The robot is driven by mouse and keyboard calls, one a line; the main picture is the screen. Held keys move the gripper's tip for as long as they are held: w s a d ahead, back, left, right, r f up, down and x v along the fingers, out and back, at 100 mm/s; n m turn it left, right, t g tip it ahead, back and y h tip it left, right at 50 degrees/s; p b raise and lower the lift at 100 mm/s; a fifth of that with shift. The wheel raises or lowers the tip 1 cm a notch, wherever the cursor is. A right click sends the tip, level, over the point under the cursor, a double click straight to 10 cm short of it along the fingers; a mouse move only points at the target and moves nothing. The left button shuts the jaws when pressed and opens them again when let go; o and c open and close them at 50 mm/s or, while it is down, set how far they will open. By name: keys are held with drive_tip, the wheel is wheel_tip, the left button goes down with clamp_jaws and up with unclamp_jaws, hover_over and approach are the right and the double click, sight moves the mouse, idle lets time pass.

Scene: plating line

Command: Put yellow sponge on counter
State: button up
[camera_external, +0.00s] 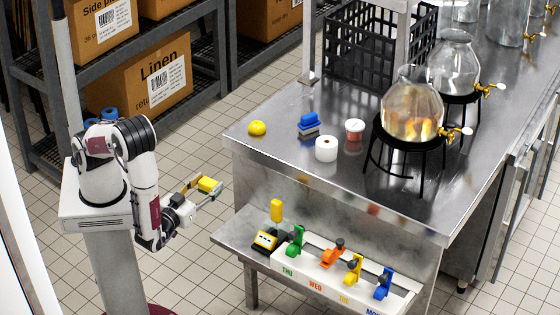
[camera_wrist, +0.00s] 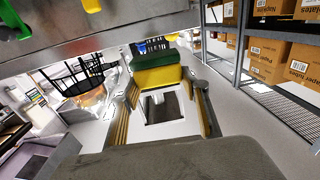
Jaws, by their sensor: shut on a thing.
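The yellow sponge (camera_external: 209,185) is between the fingers of my gripper (camera_external: 205,190), held in the air to the left of the counter and clear of it. In the wrist view the sponge (camera_wrist: 158,78) shows a yellow layer and a dark green layer (camera_wrist: 155,59), and spans the gap between the fingertips (camera_wrist: 161,86). The counter (camera_external: 270,165) is a steel table whose top is higher in the external picture than my gripper. Its near left corner is closest to my gripper.
On the counter are a yellow round item (camera_external: 257,128), a blue item (camera_external: 309,121), a white roll (camera_external: 326,149), a small cup (camera_external: 354,130) and glass dispensers (camera_external: 411,110). A lower shelf (camera_external: 232,238) holds coloured clips. The counter's front left has free room.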

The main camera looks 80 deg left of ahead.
sight(205, 185)
wheel_tip(205, 185, up, 16)
drive_tip(key=w+a+r+m+t+h, duration=0.2)
drive_tip(key=w+m+t+h, duration=0.15)
drive_tip(key=w, duration=1.75)
drive_tip(key=w+a+r+m+t+h, duration=0.1)
drive_tip(key=w+a+r+h, duration=0.1)
drive_tip(key=w+a, duration=0.4)
drive_tip(key=w+a+r+m+t+h, duration=0.1)
drive_tip(key=w+a+r+m+h, duration=0.15)
drive_tip(key=w+a, duration=0.4)
drive_tip(key=w+a+f+m+h, duration=0.1)
drive_tip(key=w+a+h, duration=0.1)
drive_tip(key=a, duration=0.5)
drive_tip(key=w+a+f+m+h, duration=0.1)
drive_tip(key=w+a+h, duration=0.15)
drive_tip(key=a, duration=0.45)
drive_tip(key=s+a+f+h, duration=0.1)
drive_tip(key=s+a+f, duration=0.15)
drive_tip(key=a, duration=0.45)
drive_tip(key=s+a+f, duration=0.2)
drive_tip(key=s+a, duration=0.1)
drive_tip(key=a, duration=0.5)
drive_tip(key=shift+m+t, duration=0.35)
drive_tip(key=shift+m, duration=0.05)
drive_tip(key=shift+s+f, duration=0.1)
drive_tip(key=shift+f, duration=2.6)
drive_tip(key=shift+d, duration=0.1)
